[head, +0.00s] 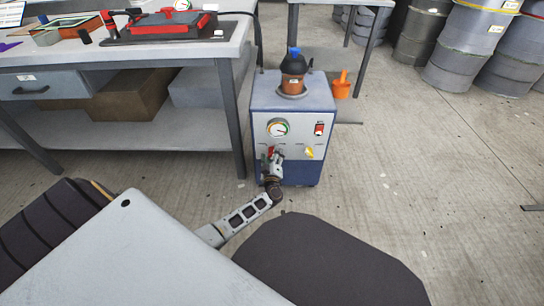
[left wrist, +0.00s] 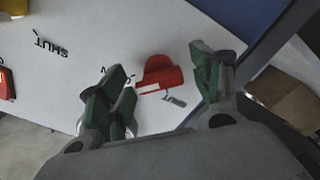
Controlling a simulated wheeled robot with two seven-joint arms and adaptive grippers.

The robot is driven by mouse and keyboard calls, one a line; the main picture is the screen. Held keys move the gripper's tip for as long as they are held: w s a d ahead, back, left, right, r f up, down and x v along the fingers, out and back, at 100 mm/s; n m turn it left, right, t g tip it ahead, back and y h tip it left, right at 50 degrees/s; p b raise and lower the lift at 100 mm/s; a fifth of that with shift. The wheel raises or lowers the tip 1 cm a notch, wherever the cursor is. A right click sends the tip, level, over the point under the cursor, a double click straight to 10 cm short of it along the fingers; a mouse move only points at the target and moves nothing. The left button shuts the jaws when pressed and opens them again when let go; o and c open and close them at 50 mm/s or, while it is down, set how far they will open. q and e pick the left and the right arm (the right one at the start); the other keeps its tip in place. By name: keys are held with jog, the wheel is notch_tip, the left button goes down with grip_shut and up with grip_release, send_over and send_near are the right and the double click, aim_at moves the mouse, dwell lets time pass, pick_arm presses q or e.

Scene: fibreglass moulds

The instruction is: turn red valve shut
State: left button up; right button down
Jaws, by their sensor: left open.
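The red valve (left wrist: 160,75) is on the pale front panel of a small machine cabinet (head: 293,103). Black lettering, including SHUT (left wrist: 52,46), is printed on the panel. My left gripper (left wrist: 165,85) is open, and the red valve shows between its green-padded fingers, with no visible grip on it. In the head view my left gripper (head: 271,165) is at the lower left of the panel and partly covers the red valve (head: 270,152). A yellow valve (head: 309,153) is to the right on the same panel. My right gripper is not in view.
A round gauge (head: 278,128) and a red switch (head: 319,129) are above the valves. A dark pot with a blue top (head: 293,68) stands on the cabinet. A workbench (head: 232,45) is close on the left. An orange bucket (head: 341,88) and open floor are to the right.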

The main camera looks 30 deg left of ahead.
pick_arm(q)
jog(key=shift+w+a, duration=0.2)
jog(key=shift+w, duration=0.2)
jog(key=c, duration=1)
jog(key=shift+c, duration=0.2)
